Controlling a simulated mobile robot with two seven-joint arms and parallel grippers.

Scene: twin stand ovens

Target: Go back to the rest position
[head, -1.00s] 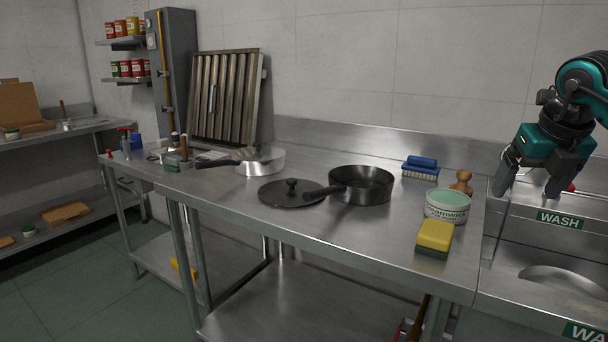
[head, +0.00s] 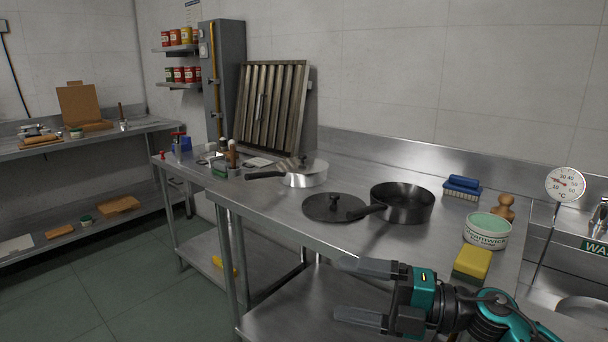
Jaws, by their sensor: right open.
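My right gripper (head: 362,292) shows at the bottom of the head view, coming in from the lower right. Its two fingers point left and stand apart with nothing between them. It appears in front of the steel table's (head: 285,220) front edge, below the yellow sponge (head: 472,263). My left gripper is not in view.
A dial thermometer (head: 565,184) stands by the sink at right. Open floor (head: 110,290) lies at left.

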